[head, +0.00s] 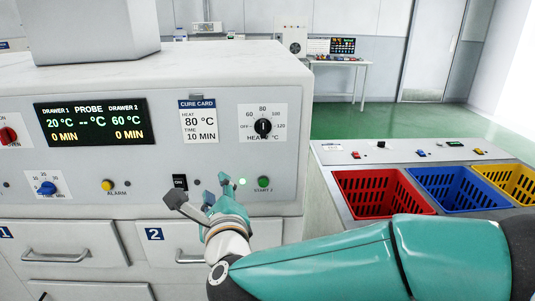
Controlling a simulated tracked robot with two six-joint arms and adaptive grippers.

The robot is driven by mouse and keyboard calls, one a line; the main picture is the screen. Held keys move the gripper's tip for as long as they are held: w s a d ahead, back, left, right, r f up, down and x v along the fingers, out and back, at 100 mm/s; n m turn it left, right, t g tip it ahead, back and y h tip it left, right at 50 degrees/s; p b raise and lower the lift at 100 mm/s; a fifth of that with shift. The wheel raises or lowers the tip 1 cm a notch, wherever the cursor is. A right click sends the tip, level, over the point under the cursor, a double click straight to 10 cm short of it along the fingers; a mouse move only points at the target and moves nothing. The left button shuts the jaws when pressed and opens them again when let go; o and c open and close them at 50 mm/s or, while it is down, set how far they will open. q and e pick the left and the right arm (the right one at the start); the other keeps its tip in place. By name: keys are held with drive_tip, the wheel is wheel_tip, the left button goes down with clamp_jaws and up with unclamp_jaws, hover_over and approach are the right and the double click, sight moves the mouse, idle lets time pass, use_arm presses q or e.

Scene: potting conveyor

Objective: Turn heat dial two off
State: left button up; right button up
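The black heat dial (263,127) is on a white scale plate at the right of the oven front, in the head view. Its scale reads OFF, 60, 80, 100 and 120; the knob's mark looks roughly upright, near 80, but is small. My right gripper (200,190) is in front of the panel, below and left of this dial and apart from it. Its fingers are spread and nothing shows between them. It partly covers the panel between the ON switch (180,183) and the green START 2 button (263,183). My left gripper is not in view.
The display (91,121) reads 60 °C and 0 MIN for drawer 2. A cure card (200,121) hangs left of the dial. A red knob (8,135), blue time dial (47,188) and drawer 2 (165,238) also show. Red (345,178), blue and yellow bins stand at right.

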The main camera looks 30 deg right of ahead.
drive_tip(key=s+d+r+m+h+b, duration=0.2)
drive_tip(key=s+d+r+m+h, duration=0.2)
drive_tip(key=s+d+r+m, duration=0.55)
drive_tip(key=m+p, duration=0.2)
drive_tip(key=p, duration=0.2)
approach(264, 128)
drive_tip(key=shift+g, duration=0.4)
drive_tip(key=x, duration=0.8)
drive_tip(key=shift+w+r, duration=0.4)
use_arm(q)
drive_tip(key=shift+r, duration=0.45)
use_arm(e)
drive_tip(key=shift+c, duration=0.2)
clamp_jaws()
drive_tip(key=shift+d, duration=0.3)
drive_tip(key=shift+a, duration=0.2)
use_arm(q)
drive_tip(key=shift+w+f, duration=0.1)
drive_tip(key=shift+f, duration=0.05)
